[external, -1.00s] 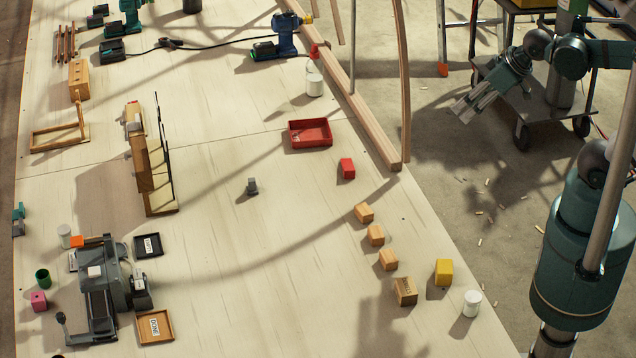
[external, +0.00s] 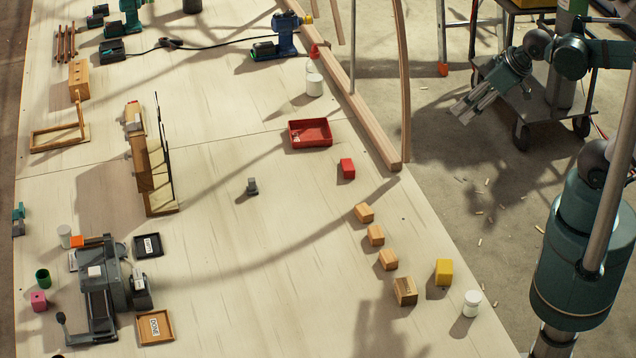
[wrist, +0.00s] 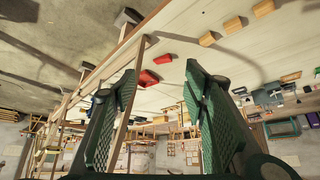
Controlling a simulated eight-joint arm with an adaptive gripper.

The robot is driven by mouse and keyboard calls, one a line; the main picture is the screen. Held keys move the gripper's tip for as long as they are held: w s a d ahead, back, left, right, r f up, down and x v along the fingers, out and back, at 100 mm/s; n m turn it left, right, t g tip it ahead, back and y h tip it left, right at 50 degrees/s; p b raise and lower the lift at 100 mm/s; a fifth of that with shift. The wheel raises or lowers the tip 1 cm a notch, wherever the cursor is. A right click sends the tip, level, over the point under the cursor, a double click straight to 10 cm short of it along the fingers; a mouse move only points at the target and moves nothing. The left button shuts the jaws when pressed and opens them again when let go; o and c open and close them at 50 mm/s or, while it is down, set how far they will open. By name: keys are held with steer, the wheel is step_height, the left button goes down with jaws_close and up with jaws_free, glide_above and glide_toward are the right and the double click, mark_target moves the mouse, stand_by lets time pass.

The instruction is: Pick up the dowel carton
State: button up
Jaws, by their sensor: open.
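My gripper (external: 465,110) is open and empty, held at the right beyond the table's edge in the external view. Its two green-padded fingers stand apart in the wrist view (wrist: 160,88). No readable print marks the dowel carton. Candidates on the table are a brown box with dark marks (external: 405,291), a yellow box (external: 444,272) and a red box (external: 347,168). The brown box is at the near right, the yellow one right of it, and the red one farther back. All are well away from my gripper. The red box also shows in the wrist view (wrist: 163,59).
Three small wooden blocks, one here (external: 376,235), line up behind the brown box. A white jar (external: 472,303) stands near the right edge. A red tray (external: 325,143) and long wooden laths (external: 375,130) lie farther back. The table's middle is mostly clear.

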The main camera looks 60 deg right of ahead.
steer(key=a, duration=0.2)
steer(key=m+g, duration=0.7)
steer(key=m, duration=0.3)
glide_above(408, 286)
steer(key=f, duration=2.2)
steer(key=shift+w+d, duration=0.1)
steer(key=shift+w, duration=0.1)
steer(key=shift+s+a+f, duration=0.2)
steer(key=shift+f, duration=0.05)
steer(key=shift+f, duration=0.15)
steer(key=shift+f, duration=1.15)
